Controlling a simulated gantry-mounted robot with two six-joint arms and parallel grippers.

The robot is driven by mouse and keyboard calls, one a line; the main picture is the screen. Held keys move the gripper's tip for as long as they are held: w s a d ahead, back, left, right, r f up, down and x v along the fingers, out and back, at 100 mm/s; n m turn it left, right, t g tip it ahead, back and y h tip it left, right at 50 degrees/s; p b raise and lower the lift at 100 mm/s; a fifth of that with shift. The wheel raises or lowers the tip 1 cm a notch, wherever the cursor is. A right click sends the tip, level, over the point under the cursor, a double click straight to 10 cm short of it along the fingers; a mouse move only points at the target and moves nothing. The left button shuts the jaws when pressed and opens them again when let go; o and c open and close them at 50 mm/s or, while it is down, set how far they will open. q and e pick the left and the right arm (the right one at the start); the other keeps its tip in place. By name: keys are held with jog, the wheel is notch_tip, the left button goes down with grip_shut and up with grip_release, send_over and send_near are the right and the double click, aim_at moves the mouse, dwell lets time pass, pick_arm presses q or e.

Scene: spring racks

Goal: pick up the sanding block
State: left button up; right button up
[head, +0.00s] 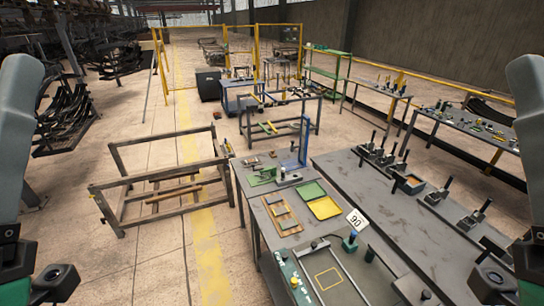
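I cannot pick out the sanding block for certain; the items on the benches are small. An orange-brown block-like item (411,184) sits on the long grey bench at the right, among dark upright tools. Small brown pieces (250,161) lie at the far end of the nearer work table. My two arms show at the left and right picture edges. Their fingertips are outside the picture, so neither gripper can be seen touching or holding anything.
The nearer work table (262,222) bears a brown wooden tray (291,224), a green tray (311,190) and a yellow tray (325,208). A tag reading 90 (357,220) stands beside them. A metal frame rack (124,190) stands left of it; the floor (70,235) there is clear.

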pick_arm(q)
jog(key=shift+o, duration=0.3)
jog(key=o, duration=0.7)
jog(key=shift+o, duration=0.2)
